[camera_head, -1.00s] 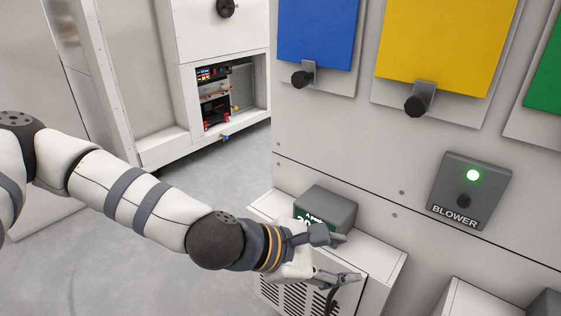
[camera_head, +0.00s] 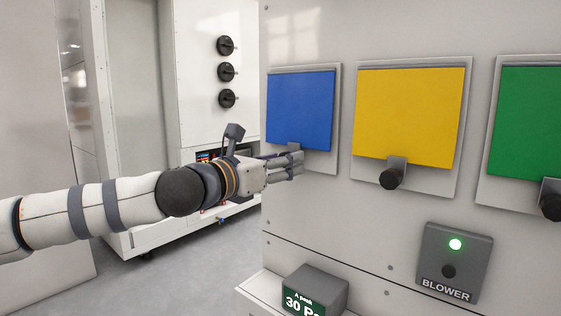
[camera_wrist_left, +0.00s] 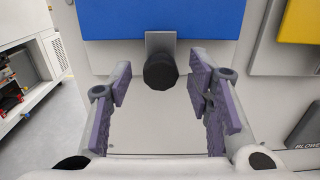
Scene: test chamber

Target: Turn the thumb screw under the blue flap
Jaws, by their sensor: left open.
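The blue flap (camera_head: 300,108) hangs shut on its grey backing plate on the wall; it also shows at the top of the left wrist view (camera_wrist_left: 160,18). Its black thumb screw (camera_wrist_left: 160,71) sits on a grey bracket under the flap's lower edge. In the head view my gripper hides this screw. My left gripper (camera_head: 298,166) is just below the blue flap. In the left wrist view the left gripper (camera_wrist_left: 160,90) is open, with one finger on each side of the screw and visible gaps to both. My right gripper is not in view.
A yellow flap (camera_head: 410,115) with its own black screw (camera_head: 392,179) is to the right, then a green flap (camera_head: 530,120). Below are the BLOWER box (camera_head: 454,262) with a lit green light and a grey display box (camera_head: 316,287). A white cabinet with black knobs (camera_head: 226,72) stands behind.

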